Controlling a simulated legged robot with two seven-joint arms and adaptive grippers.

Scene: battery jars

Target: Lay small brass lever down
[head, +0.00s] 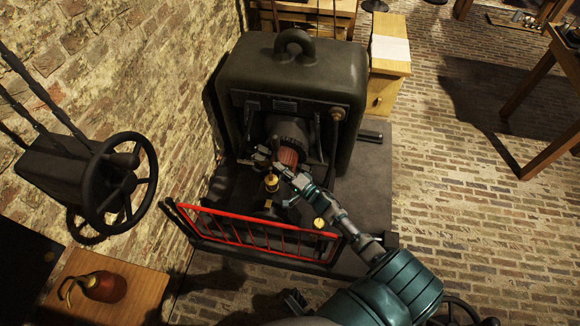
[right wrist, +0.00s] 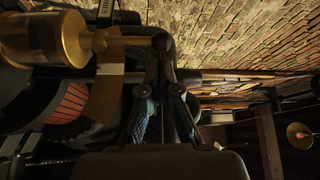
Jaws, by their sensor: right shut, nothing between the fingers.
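My right gripper (head: 282,170) reaches into the front of the dark machine. In the right wrist view its fingers (right wrist: 163,50) are closed together with nothing seen between them. A brass cylinder (head: 271,184) stands just beside the fingers; it is large at the upper left of the right wrist view (right wrist: 55,38). A flat brass piece (right wrist: 106,92) hangs close to the left of the fingers, apparently the small brass lever, though I cannot tell its exact pose. Whether the fingertips touch it is unclear. My left gripper is not in view.
The dark machine housing (head: 290,75) rises behind the gripper, with copper windings (head: 289,156) in front. A red railing (head: 255,232) crosses before it. A black handwheel (head: 121,184) is at the left. Brick floor lies open at right.

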